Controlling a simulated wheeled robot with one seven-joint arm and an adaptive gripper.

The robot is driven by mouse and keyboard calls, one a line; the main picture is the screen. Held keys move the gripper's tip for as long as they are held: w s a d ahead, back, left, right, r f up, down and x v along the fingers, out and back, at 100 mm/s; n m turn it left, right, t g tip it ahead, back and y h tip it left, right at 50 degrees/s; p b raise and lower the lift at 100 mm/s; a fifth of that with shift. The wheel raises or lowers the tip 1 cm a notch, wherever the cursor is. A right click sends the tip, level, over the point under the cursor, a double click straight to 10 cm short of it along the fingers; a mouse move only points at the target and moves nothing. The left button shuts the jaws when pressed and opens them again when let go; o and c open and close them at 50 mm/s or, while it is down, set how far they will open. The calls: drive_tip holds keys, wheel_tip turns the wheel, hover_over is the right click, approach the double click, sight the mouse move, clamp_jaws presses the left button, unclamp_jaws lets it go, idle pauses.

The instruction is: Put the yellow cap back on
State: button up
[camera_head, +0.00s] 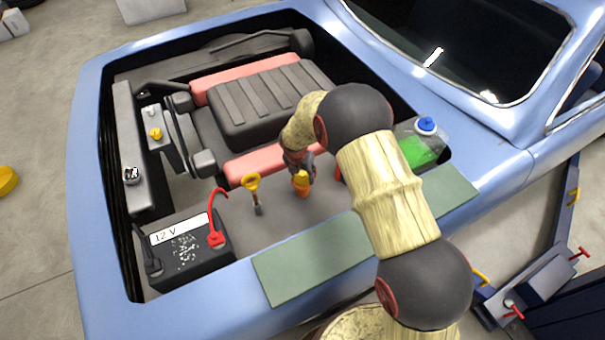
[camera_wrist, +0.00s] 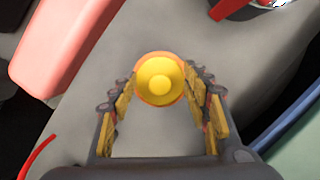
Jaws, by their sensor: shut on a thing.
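A round yellow cap (camera_wrist: 160,80) with an orange rim sits between the two fingers of my gripper (camera_wrist: 161,88) in the wrist view, facing the camera. The fingers touch it on both sides. In the head view my gripper (camera_head: 300,172) points down over the grey deck in the engine bay, in front of the engine, with a yellow-orange piece (camera_head: 301,184) at its tip. My arm covers part of this area. What is under the cap is hidden, so I cannot tell whether it sits on an opening.
A yellow-handled dipstick (camera_head: 252,184) stands just left of my gripper. A 12 V battery (camera_head: 187,258) with a red clamp is at front left. A green-fluid bottle (camera_head: 420,149) with a blue cap is at right. A small yellow cap (camera_head: 155,134) sits on the left reservoir.

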drive_tip(key=o, duration=1.1)
drive_tip(key=shift+o, duration=1.4)
drive_tip(key=shift+o, duration=1.2)
drive_tip(key=shift+r+p, duration=3.15)
drive_tip(key=shift+r, duration=0.4)
drive_tip(key=shift+c, duration=0.9)
clamp_jaws()
